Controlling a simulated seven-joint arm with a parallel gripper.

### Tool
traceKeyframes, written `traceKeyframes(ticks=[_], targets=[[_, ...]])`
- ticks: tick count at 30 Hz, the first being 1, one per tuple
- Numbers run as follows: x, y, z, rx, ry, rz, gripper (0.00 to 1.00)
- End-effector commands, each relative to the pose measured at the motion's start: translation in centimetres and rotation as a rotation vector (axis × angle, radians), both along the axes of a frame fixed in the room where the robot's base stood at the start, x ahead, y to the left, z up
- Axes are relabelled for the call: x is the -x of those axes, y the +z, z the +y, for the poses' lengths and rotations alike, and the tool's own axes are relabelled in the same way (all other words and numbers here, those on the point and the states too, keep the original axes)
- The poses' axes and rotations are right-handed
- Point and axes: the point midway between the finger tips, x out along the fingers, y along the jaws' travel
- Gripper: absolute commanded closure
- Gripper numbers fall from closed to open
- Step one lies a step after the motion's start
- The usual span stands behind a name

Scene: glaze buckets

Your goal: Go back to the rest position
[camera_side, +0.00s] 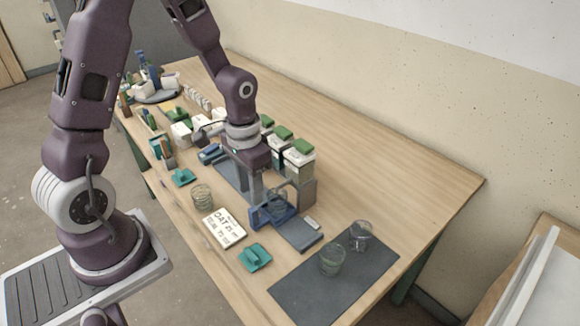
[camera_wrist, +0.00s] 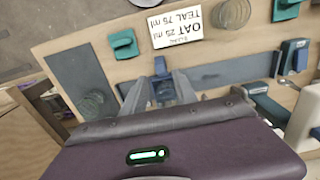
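My gripper (camera_side: 265,183) is low over the near part of the table, pointing down at a blue frame-like holder (camera_side: 272,210) on a grey base. In the wrist view my gripper's fingers (camera_wrist: 160,92) stand apart, with the blue holder (camera_wrist: 161,88) showing between and beyond them. I see nothing held between the fingers. Whether a finger touches the holder, I cannot tell. A white card (camera_side: 224,228) reading "OAT 25 ml, TEAL 75 ml" lies beside the holder; it also shows in the wrist view (camera_wrist: 177,27).
A dark mat (camera_side: 300,290) carries two clear glasses (camera_side: 332,260) (camera_side: 361,236). Another glass (camera_side: 202,197) and teal blocks (camera_side: 255,257) (camera_side: 183,177) stand near the front edge. White containers with green lids (camera_side: 299,155) stand behind my gripper. The table's back right is clear.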

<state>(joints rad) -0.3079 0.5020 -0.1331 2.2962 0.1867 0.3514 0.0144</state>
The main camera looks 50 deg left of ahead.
Motion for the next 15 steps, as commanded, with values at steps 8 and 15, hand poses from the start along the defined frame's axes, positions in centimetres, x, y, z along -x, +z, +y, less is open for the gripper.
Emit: traceKeyframes(ticks=[8,15], targets=[[0.1,0.7,0.0,0.0,-0.001,0.001,0.66],[0.7,6.7,-0.7,-0.053,-0.004,-0.096,0.66]])
